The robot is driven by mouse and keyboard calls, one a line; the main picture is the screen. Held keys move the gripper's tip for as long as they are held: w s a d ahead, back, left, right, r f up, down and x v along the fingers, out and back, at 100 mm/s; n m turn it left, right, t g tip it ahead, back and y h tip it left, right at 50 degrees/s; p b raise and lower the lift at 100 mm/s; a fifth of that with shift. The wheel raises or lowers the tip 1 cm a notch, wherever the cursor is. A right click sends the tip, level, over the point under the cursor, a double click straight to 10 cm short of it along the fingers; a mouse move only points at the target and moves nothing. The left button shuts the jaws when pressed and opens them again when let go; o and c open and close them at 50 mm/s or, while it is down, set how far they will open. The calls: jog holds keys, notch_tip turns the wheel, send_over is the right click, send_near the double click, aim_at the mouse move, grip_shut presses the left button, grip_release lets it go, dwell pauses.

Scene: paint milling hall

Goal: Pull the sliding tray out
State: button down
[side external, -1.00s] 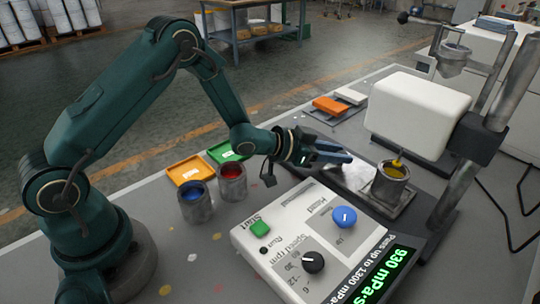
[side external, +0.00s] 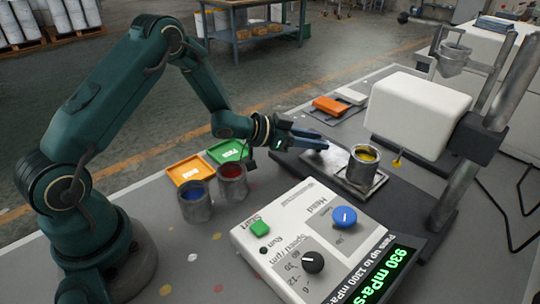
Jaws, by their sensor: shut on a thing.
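The sliding tray (side external: 343,184) is a flat metal plate on the dark base of the mixing stand. A metal can of yellow paint (side external: 362,172) stands upright on its right part. My gripper (side external: 316,143) is at the tray's left end, with its jaws shut there. The exact grip point is partly hidden by the fingers. The can is left of the yellow-tipped stirrer (side external: 398,160) and clear of it.
The white mixer head (side external: 416,115) and its post stand right of the tray. The control box (side external: 310,240) reads 930 mPa·s in front. Cans of blue paint (side external: 195,200) and red paint (side external: 232,182) stand near my arm. Orange and green trays (side external: 188,169) lie behind them.

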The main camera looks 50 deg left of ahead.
jog(key=a, duration=0.8)
jog(key=shift+a+r, duration=0.1)
jog(key=shift+a, duration=0.15)
jog(key=c, duration=0.6)
grip_release()
jog(key=shift+d, duration=0.1)
jog(key=shift+v, duration=2.55)
jog(key=shift+d, duration=0.1)
